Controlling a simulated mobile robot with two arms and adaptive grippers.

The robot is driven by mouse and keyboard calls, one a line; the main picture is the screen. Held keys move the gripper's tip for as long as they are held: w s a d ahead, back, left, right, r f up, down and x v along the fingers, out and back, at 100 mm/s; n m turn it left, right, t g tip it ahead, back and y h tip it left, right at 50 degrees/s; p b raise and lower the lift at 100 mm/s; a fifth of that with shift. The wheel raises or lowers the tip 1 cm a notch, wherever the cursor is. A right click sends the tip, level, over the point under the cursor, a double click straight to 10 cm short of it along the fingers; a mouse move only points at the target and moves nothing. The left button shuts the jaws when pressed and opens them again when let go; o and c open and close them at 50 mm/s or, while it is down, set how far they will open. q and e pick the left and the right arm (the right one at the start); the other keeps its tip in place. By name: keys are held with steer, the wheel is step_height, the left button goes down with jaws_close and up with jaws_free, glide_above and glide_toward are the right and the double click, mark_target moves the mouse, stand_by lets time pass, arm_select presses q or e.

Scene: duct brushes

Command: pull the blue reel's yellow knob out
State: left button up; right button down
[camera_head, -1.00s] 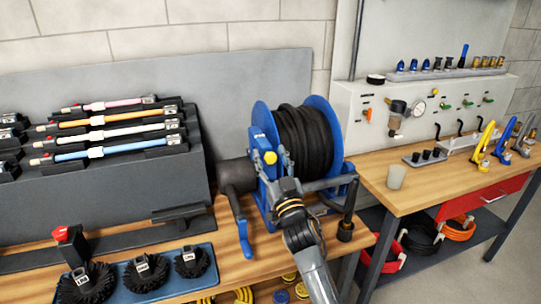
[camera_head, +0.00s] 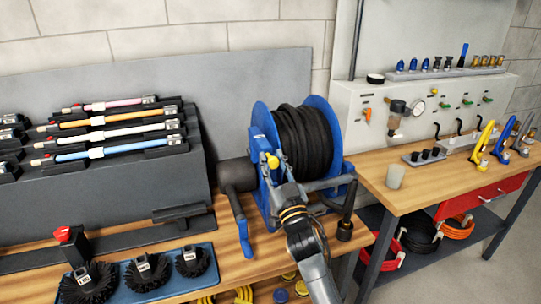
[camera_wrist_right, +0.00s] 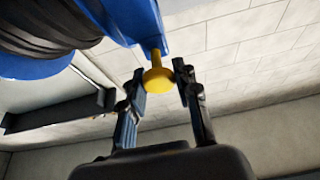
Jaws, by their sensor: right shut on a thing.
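The blue reel (camera_head: 258,120) with black hose wound on it stands on the wooden bench in the head view. Its yellow knob (camera_head: 272,160) sits on the near side of the blue frame. In the right wrist view the knob (camera_wrist_right: 158,78) is on a short stem from the blue frame. My right gripper (camera_wrist_right: 160,82) has its two fingers on either side of the knob and is shut on it. In the head view the right gripper (camera_head: 279,168) partly hides the reel's frame. My left gripper is not in view.
A blue crank handle (camera_head: 243,235) hangs at the reel's left front. A black hose end (camera_head: 345,228) stands right of my arm. Black round brushes (camera_head: 148,272) lie on a blue tray at the front left. A rack of coloured rods stands left.

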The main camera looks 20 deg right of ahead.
steer(key=shift+f, duration=0.15)
steer(key=c, duration=1.4)
jaws_free()
steer(key=o, duration=0.3)
steer(key=shift+s, duration=0.1)
steer(key=shift+o, duration=0.5)
steer(key=shift+s, duration=0.1)
steer(key=shift+s, duration=0.2)
steer(key=v, duration=1.1)
steer(key=shift+s, duration=0.25)
steer(key=shift+f, duration=0.1)
